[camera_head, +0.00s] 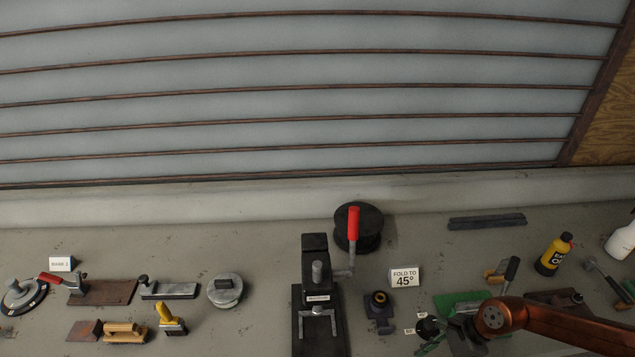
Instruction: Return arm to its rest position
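My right arm (560,325) comes in from the lower right as a copper-coloured link. It ends at a round joint above the bench, in front of a green mat (463,301). Dark and grey parts lie around and below this joint, and I cannot clearly separate my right gripper from the tools there. Whether its fingers are open or shut does not show. My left arm and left gripper are out of the picture.
A black bending device (316,270) with a red-handled lever (353,228) stands mid-bench, beside a "FOLD TO 45°" sign (405,277). A yellow bottle (554,254) and hand tools crowd the right.

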